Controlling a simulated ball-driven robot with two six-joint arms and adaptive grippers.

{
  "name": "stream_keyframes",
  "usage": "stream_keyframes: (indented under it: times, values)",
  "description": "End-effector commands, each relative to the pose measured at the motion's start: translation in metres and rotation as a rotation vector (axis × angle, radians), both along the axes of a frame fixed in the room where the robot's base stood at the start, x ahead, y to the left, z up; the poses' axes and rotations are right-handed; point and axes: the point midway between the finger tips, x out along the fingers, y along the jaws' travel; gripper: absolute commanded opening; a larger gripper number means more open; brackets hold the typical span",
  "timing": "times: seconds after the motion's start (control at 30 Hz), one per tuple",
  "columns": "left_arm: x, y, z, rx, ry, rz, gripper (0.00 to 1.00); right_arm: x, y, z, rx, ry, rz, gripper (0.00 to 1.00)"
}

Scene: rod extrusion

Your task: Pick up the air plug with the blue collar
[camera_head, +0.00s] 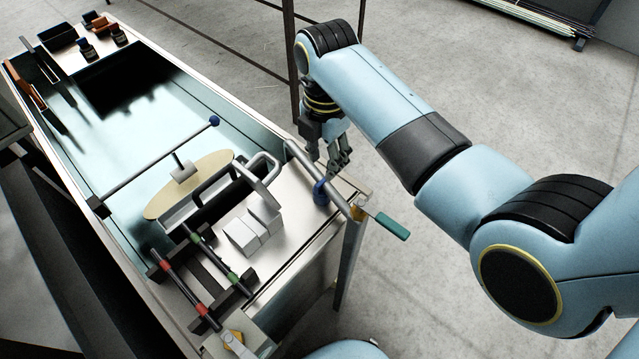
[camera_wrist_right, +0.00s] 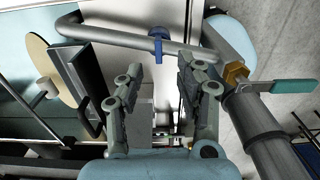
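A blue collar (camera_head: 320,192) stands at the right end of the bench, close to a grey pipe; I take it for the air plug's. In the right wrist view the blue collar (camera_wrist_right: 158,44) shows beyond the fingertips, next to the pipe; most of the plug's body is hard to make out. My right gripper (camera_head: 338,160) is above and just behind the collar in the head view, apart from it. Its two fingers (camera_wrist_right: 160,82) are spread and empty in the wrist view. My left gripper is not in view.
A valve with a green handle (camera_head: 392,226) juts past the bench end, beside the gripper. White blocks (camera_head: 253,230), a rack with red-banded (camera_head: 186,287) and green-banded (camera_head: 215,257) rods, and a tan disc (camera_head: 160,205) lie left. A blue-tipped rod (camera_head: 160,163) crosses the trough.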

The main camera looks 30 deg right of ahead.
Motion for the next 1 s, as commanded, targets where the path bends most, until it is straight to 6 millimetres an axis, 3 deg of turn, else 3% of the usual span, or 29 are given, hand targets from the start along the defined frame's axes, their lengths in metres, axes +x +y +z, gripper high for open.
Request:
stream_keyframes:
  times: [0.07,0.17,0.4,0.5,0.8,1.0]
  values:
    - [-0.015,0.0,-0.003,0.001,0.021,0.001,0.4,0.0,0.0,-0.011,0.0,0.0,-0.001,0.37]
    - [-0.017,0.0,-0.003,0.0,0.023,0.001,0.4,0.0,0.0,-0.018,0.0,-0.001,-0.001,0.37]
    - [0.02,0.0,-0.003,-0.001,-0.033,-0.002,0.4,-0.003,0.01,-0.05,0.002,0.001,-0.002,0.37]
    - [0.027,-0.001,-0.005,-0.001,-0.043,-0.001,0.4,-0.003,0.009,-0.064,0.0,0.0,-0.003,0.37]
    - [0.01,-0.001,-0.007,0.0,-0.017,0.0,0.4,-0.002,0.008,-0.069,0.0,-0.003,-0.003,0.37]
    - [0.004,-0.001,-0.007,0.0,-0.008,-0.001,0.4,-0.003,0.008,-0.069,0.0,-0.002,-0.003,0.12]
